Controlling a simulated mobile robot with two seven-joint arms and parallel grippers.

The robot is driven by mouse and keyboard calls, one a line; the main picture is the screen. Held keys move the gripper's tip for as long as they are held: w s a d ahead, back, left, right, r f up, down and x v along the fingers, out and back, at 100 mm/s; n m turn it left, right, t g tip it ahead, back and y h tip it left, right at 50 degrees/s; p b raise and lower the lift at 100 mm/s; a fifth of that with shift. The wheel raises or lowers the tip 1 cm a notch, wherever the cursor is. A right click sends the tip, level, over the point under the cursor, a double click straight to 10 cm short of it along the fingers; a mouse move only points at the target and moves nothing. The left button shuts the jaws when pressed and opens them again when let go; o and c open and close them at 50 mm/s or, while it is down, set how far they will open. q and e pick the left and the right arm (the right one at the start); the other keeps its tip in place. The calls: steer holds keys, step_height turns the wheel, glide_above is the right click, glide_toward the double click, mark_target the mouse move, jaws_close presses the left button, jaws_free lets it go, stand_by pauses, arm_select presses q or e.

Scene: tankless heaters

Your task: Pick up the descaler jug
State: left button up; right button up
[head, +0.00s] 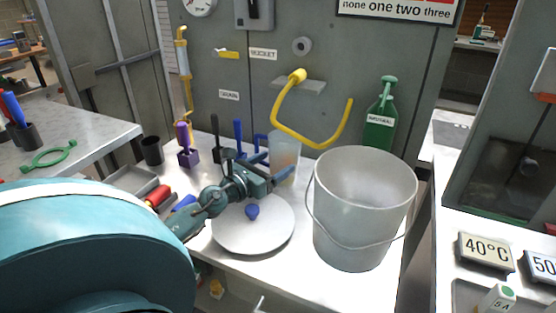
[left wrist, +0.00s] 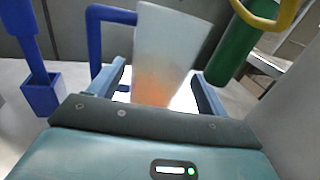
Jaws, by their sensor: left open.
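The jug (head: 284,152) is a translucent, tapered container with orange liquid low inside. It stands on the white bench at the back, left of the metal bucket. A blue bent bar (left wrist: 110,14) like a handle meets its left side in the left wrist view. My left gripper (head: 270,168) is open at the front of the jug. In the left wrist view, the jug (left wrist: 166,48) appears between the two fingers, and its base is hidden by the gripper body. I cannot tell whether the fingers touch it. My right gripper is not in view.
A large metal bucket (head: 362,215) stands right of the jug, and a round white plate (head: 250,238) lies in front. A green bottle (head: 381,120) and a yellow hose (head: 300,137) are behind. A blue holder (left wrist: 42,92) is at left in the left wrist view.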

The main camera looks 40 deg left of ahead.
arm_select(q)
steer(key=w, duration=0.5)
steer(key=shift+r, duration=0.1)
steer(key=c, duration=1)
steer(key=shift+c, duration=0.2)
steer(key=shift+r, duration=0.1)
